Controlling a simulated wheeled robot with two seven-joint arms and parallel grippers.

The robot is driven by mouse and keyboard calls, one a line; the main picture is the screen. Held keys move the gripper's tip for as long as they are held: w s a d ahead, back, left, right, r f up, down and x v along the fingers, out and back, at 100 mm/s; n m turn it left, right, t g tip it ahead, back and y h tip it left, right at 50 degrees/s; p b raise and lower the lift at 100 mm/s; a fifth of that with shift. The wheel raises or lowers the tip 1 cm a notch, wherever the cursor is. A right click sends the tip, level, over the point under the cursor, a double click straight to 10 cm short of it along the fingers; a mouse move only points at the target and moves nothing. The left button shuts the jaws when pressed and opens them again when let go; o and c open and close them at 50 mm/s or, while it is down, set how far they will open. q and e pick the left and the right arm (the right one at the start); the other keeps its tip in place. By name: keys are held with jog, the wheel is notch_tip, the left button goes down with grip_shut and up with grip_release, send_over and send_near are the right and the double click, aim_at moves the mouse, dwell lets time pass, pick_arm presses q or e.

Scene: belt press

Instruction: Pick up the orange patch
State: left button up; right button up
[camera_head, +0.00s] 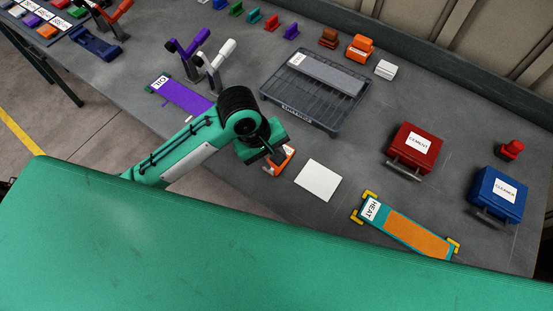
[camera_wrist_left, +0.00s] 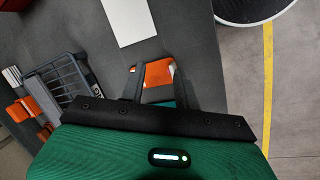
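The orange patch (camera_head: 285,160) is a small orange piece with a white label, lying on the grey bench just left of a white square sheet (camera_head: 318,181). In the left wrist view the orange patch (camera_wrist_left: 158,73) shows between my two dark fingers. My left gripper (camera_head: 270,152) is low over it, with the fingers apart and one on each side of the patch. Whether the fingertips touch it I cannot tell. The gripper hides part of the patch in the head view. My right gripper is not in view.
A dark rack (camera_head: 315,90) stands behind the gripper. At the right are a teal HEAT strip (camera_head: 378,229) with yellow corner clamps, a red CEMENT box (camera_head: 413,146) and a blue CLEANER box (camera_head: 498,194). A purple strip (camera_head: 183,98) lies left. The bench between rack and boxes is mostly clear.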

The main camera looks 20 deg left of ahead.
pick_arm(q)
jog(key=w+a+r+n+g+y, duration=0.2)
jog(key=w+a+r+n, duration=0.15)
jog(key=n, duration=0.25)
jog(key=f, duration=0.5)
jog(key=s+f+p, duration=0.1)
jog(key=f, duration=0.1)
jog(key=shift+s+d+f, duration=0.1)
jog(key=shift+d+f, duration=0.3)
jog(key=shift+f, duration=0.45)
jog(key=shift+t, duration=0.3)
jog(key=f, duration=0.1)
jog(key=f+p, duration=0.1)
jog(key=f, duration=0.2)
jog(key=shift+s+d+f+p, duration=0.2)
jog(key=shift+d+f+p, duration=0.1)
jog(key=shift+d, duration=0.05)
grip_shut()
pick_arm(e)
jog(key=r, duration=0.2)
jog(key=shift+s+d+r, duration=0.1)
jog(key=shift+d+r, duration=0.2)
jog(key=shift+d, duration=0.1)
